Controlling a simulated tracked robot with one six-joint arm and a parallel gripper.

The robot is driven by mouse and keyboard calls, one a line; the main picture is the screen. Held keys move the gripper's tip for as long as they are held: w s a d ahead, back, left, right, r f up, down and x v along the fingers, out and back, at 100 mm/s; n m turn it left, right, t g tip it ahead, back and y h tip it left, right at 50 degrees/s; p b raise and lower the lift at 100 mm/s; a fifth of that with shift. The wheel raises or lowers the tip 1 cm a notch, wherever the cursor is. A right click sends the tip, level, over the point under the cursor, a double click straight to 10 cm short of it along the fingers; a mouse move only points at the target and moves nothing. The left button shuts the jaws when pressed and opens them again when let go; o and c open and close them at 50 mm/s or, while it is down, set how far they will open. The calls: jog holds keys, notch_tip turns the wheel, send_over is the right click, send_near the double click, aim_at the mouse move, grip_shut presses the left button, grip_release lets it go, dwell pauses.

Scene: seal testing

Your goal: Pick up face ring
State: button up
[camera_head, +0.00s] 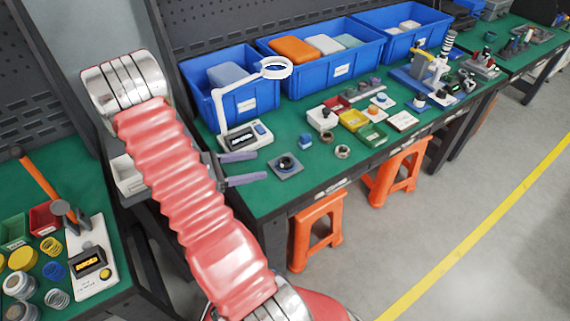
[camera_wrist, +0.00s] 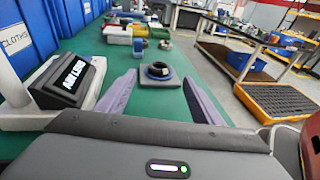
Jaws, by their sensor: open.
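A dark ring-shaped part (camera_head: 286,162), which looks like the face ring, sits on a grey square plate (camera_head: 297,171) near the front of the green bench. In the wrist view the black ring (camera_wrist: 159,69) is on its plate (camera_wrist: 160,84), ahead of and between my fingers. My gripper (camera_head: 263,166) has two purple fingers, spread apart and empty, just left of the plate in the head view. It also shows in the wrist view (camera_wrist: 160,78). I cannot tell the exact gap between the fingertips and the plate.
A display device with a ring magnifier (camera_head: 240,138) stands close behind my gripper. Two small rings (camera_head: 327,137) (camera_head: 343,152) lie to the right of the plate. Blue bins (camera_head: 245,98) line the back. Small coloured trays (camera_head: 354,120) stand farther right. Orange stools (camera_head: 318,228) stand below the front edge.

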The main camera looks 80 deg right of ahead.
aim_at(283, 161)
jog(key=shift+x, duration=1.8)
jog(key=shift+x, duration=2.55)
jog(key=shift+f, duration=0.1)
jog(key=shift+c, duration=0.4)
jog(key=shift+w, duration=0.1)
jog(key=c, duration=1.1)
jog(key=shift+c, duration=0.3)
